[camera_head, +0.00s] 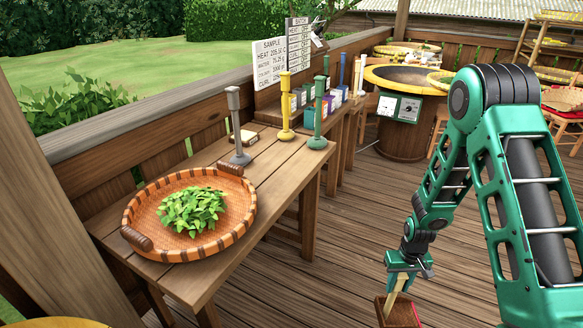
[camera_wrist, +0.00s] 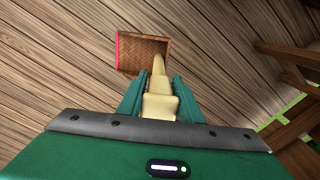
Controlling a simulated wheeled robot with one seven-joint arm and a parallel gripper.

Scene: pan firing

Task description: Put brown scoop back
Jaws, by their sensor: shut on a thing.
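The brown scoop (camera_wrist: 141,45) has a woven brown pan with a red edge and a pale tan handle (camera_wrist: 160,100). My gripper (camera_wrist: 158,86) is shut on the handle, with one green finger on each side of it. In the head view my gripper (camera_head: 406,268) is at the lower right, over the open deck. The scoop (camera_head: 398,313) hangs below it there, cut off by the bottom edge of the picture.
A wooden table (camera_head: 262,203) at left holds a round woven tray (camera_head: 133,212) of green leaves. Grey (camera_head: 237,125), yellow (camera_head: 286,108) and green (camera_head: 318,115) posts stand behind it. Coloured boxes (camera_head: 328,102) are farther back. A round pan station (camera_head: 402,115) stands behind the open deck.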

